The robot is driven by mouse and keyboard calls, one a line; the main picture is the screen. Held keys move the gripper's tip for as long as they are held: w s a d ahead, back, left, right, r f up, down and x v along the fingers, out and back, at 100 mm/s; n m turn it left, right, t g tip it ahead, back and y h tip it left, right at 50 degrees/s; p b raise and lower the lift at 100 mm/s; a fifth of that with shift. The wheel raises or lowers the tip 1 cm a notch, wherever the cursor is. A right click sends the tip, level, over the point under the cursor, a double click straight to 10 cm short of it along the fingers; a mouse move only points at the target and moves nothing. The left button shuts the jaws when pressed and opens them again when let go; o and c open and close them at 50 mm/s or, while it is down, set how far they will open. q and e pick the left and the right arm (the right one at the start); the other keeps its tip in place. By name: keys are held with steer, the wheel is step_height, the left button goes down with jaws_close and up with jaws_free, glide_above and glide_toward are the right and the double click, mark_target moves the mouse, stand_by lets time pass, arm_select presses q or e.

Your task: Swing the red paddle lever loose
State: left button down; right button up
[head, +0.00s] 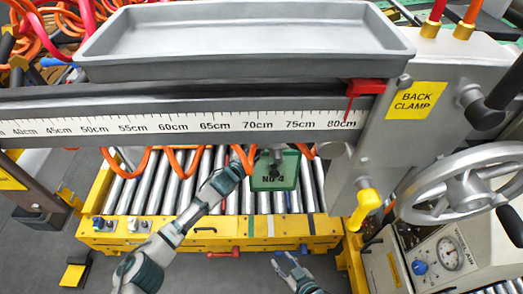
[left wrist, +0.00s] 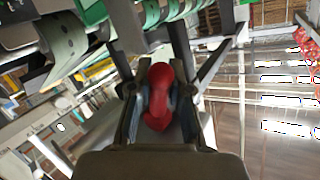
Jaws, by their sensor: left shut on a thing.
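The red paddle lever (left wrist: 158,95) shows in the left wrist view, between the two fingers of my left gripper (left wrist: 160,85), which is shut on it. Its rounded red end faces the camera; its mount is hidden. I cannot make out the held lever there. My right gripper (head: 287,266) is low in the head view, in front of the yellow frame, with its fingers apart and empty.
The ruler beam (head: 190,122) and grey tray (head: 250,35) overhang the rollers (head: 135,185). A red pointer (head: 366,87) sits near 80cm. Small red handles (head: 223,254) stick out below the yellow frame (head: 205,232). A handwheel (head: 465,190) stands at right.

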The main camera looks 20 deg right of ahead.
arm_select(q)
steer(key=shift+w+a+r+m+y+p, duration=0.1)
steer(key=shift+a+r+m+y+p, duration=0.2)
steer(key=shift+m+y+p, duration=0.4)
arm_select(e)
steer(key=s+d+f+g+h, duration=0.1)
steer(key=s+d+f+g, duration=0.1)
steer(key=s+f+g, duration=0.1)
steer(key=s+g, duration=0.1)
steer(key=s, duration=0.1)
steer(key=shift+s+f, duration=0.25)
steer(key=shift+s, duration=0.05)
steer(key=shift+w+d, duration=0.1)
arm_select(q)
steer(key=c, duration=1.1)
jaws_free()
steer(key=shift+r, duration=0.1)
steer(key=shift+a, duration=0.1)
steer(key=v, duration=1.2)
